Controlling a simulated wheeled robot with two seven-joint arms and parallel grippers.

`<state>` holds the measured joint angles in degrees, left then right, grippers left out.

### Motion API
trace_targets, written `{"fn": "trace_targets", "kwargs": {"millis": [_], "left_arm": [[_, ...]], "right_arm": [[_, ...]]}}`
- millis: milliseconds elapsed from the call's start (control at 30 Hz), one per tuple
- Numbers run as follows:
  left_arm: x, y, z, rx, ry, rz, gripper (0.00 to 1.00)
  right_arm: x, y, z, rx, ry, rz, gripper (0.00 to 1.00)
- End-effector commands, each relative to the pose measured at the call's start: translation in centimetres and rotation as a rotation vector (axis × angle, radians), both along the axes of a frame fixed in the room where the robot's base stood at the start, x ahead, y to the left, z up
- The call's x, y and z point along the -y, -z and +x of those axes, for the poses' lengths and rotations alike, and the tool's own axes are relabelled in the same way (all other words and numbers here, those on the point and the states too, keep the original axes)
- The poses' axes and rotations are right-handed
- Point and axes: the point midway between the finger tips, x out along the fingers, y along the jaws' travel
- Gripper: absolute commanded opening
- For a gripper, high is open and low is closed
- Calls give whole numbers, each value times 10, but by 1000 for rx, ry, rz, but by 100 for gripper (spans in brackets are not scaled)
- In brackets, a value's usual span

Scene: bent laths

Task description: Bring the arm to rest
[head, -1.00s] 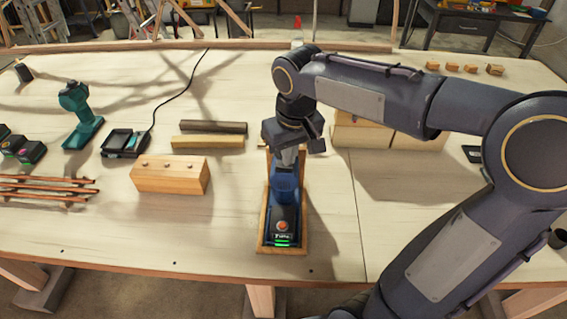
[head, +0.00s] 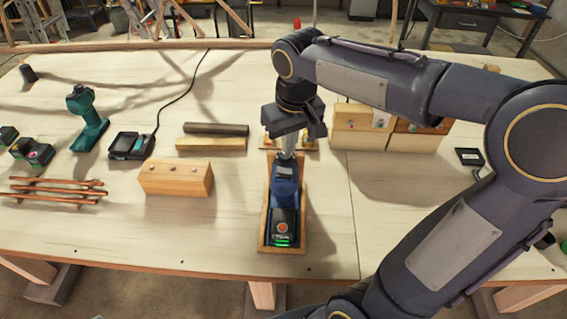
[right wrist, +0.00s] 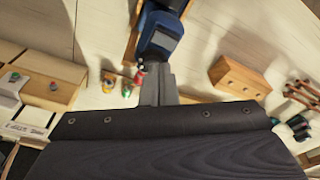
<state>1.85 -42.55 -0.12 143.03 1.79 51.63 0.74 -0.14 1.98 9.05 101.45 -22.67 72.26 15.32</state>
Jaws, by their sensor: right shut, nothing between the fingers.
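My right gripper (head: 287,152) is shut and empty, pointing down over the far end of a shallow wooden tray (head: 262,235). A blue and black tool (head: 285,195) with a small green-lit display lies in that tray, on the near side of the fingers. In the right wrist view the shut fingers (right wrist: 158,88) show in the middle, with the blue tool (right wrist: 160,35) beyond them. I cannot tell the exact height gap between fingers and tray. My left gripper is not in view.
To the left are a wooden block (head: 175,178), two bars (head: 212,143), a charger (head: 131,145), a teal drill (head: 88,117), batteries (head: 32,150) and stacked laths (head: 55,191). A wooden box (head: 358,128) stands behind right. The front table edge is clear.

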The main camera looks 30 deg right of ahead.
Motion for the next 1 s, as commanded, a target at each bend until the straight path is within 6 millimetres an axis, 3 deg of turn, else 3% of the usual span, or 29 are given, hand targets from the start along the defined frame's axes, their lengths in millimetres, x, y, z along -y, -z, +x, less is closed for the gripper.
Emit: {"fn": "trace_targets", "kwargs": {"millis": [533,633,767,1000], "left_arm": [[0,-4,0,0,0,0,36],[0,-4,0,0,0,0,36],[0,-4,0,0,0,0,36],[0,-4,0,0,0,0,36]], "right_arm": [[0,-5,0,0,0,0,0],[1,-5,-8,11,2,11,0],[0,-4,-43,56,11,68,0],[-18,21,-127,210,50,246,0]]}}
